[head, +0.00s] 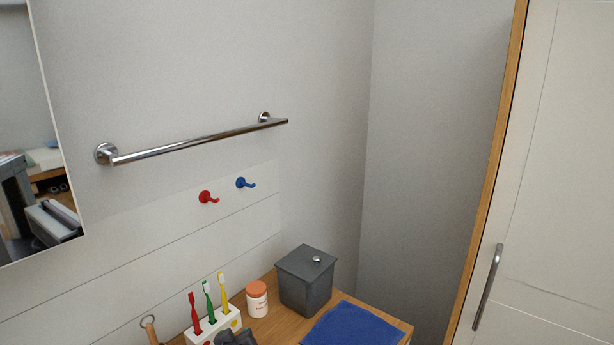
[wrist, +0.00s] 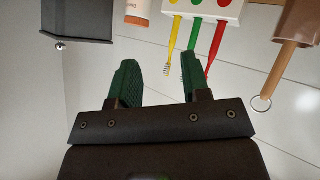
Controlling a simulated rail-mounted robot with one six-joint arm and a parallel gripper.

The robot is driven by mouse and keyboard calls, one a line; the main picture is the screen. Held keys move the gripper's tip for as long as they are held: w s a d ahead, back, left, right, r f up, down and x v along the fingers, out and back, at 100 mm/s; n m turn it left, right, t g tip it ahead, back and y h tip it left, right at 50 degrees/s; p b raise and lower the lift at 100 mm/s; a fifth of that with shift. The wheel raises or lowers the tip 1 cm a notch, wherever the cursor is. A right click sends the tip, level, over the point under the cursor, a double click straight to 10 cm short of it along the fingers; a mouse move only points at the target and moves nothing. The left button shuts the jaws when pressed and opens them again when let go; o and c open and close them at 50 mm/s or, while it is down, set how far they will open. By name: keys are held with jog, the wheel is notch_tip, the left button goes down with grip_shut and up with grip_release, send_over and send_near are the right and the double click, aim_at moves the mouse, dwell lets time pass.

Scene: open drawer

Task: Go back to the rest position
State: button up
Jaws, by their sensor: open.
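My gripper (wrist: 158,78) shows in the wrist view with its two green fingers apart and nothing between them. In the wrist view, which shows the scene upside down, a white toothbrush holder (wrist: 229,10) with several toothbrushes lies beyond the right finger. The red brush overlaps the right finger in the picture; I cannot tell if they touch. In the head view a dark grey part of mine (head: 235,338) shows at the bottom edge, in front of the toothbrush holder (head: 214,328). The fingertips cannot be made out there. No open drawer is in view.
A grey lidded box (head: 304,284), a white jar with an orange lid (head: 257,299) and a blue cloth (head: 352,326) are on the wooden top (head: 270,326). A towel rail (head: 200,141) and red (head: 208,197) and blue (head: 245,183) hooks are on the wall. A white door (head: 550,190) stands right.

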jog(key=d+f+g+h, duration=0.1)
jog(key=d+g, duration=0.1)
jog(key=d, duration=0.2)
jog(key=d+f+m+g+h, duration=0.1)
jog(key=d+f+g, duration=0.1)
jog(key=d, duration=0.2)
jog(key=d+f+g+h, duration=0.1)
jog(key=d+f+g, duration=0.1)
jog(key=d, duration=0.2)
jog(key=shift+s+d+f+m, duration=0.2)
jog(key=shift+s+f+m, duration=0.05)
jog(key=shift+s+m, duration=0.15)
jog(key=d+g, duration=0.1)
jog(key=d, duration=0.1)
jog(key=s+d+f+g, duration=0.1)
jog(key=d, duration=0.1)
jog(key=s+d+m+g, duration=0.1)
jog(key=d+g, duration=0.1)
jog(key=shift+d+f+p, duration=0.25)
jog(key=shift+d+p, duration=0.1)
jog(key=shift+p, duration=0.05)
jog(key=d+m+g+y, duration=0.1)
jog(key=d+m, duration=0.2)
jog(key=d, duration=0.9)
jog(key=shift+d+m+g, duration=0.2)
jog(key=shift+m+g, duration=0.1)
jog(key=shift+m, duration=0.1)
